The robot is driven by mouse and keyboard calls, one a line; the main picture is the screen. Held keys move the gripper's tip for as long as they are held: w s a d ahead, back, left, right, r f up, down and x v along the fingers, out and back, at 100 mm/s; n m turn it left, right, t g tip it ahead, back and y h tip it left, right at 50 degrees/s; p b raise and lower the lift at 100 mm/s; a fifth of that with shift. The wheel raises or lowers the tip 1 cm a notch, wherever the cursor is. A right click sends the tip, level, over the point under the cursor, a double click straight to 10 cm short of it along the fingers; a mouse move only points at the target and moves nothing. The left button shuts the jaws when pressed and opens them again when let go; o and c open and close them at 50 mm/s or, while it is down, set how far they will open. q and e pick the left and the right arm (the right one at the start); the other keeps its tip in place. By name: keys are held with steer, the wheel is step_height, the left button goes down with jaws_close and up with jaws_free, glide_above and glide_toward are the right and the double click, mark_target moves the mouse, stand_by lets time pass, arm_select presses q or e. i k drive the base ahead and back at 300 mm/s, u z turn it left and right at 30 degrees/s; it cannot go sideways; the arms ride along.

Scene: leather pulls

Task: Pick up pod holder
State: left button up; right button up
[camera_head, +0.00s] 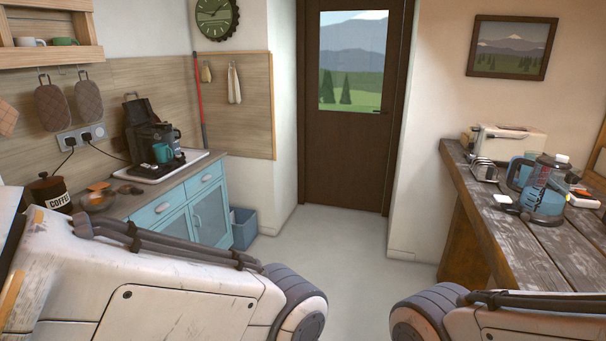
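I cannot pick out a pod holder for sure. A black coffee machine (147,132) with its lid raised stands on the left counter, with a teal mug (162,153) at its front. Small items lie on the counter before it, including a bowl with an orange-brown top (98,196), too small to make out well. My two arms cross the bottom of the view from left and right. Neither gripper shows, so I cannot see their fingers or anything in them.
A coffee jar (51,192) stands at the near left of the blue-fronted counter (175,211). On the right, a worn wooden table (520,245) bears a toaster (512,143), a toast rack (484,169) and a blue kettle (545,190). The floor between is clear; a bin (243,228) stands beside the counter.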

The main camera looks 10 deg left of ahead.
mark_target(132, 190)
steer(key=u, duration=0.3)
steer(key=i, duration=1.95)
steer(key=u, duration=1.4)
steer(key=i, duration=1.9)
steer(key=u, duration=0.7)
